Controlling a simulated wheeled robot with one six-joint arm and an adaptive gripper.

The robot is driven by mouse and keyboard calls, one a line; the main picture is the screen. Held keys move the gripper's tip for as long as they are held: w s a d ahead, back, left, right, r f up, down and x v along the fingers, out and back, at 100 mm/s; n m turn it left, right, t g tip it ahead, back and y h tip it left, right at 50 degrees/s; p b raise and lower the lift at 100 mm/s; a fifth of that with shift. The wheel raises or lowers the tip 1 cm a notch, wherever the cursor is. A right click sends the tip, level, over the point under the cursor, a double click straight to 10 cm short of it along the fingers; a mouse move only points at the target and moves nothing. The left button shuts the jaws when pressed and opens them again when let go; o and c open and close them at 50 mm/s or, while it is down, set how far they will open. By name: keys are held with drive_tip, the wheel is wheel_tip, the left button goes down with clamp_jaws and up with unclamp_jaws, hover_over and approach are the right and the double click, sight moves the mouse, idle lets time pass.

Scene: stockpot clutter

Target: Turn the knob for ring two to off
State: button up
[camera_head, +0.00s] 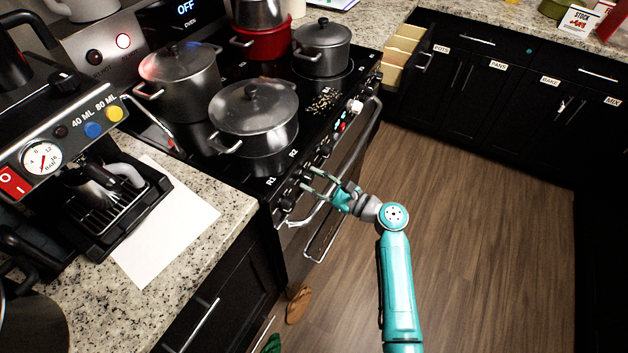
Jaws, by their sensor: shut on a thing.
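The stove (262,187) has a black top with labels R1 and R2 near its front edge. A row of dark knobs runs along its front panel. One knob (287,204) shows at the near end, and another (325,150) stands farther along. My gripper (308,180) reaches the panel from the right, between these two. It is shut on a knob close to the R2 label. The fingers largely hide that knob, so its pointer and setting cannot be read.
A lidded pot (254,108) stands on the stove behind the R2 label, with more pots behind it. The oven handle (345,165) runs below the knobs. A coffee machine (75,150) stands on the left counter. The wooden floor (470,220) at right is clear.

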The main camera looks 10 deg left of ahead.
drive_tip(key=n, duration=0.4)
drive_tip(key=shift+f+n+y, duration=0.1)
drive_tip(key=shift+n+y, duration=0.2)
drive_tip(key=shift+n, duration=1.4)
drive_tip(key=o, duration=1.1)
drive_tip(key=shift+o, duration=0.2)
drive_tip(key=v, duration=1.2)
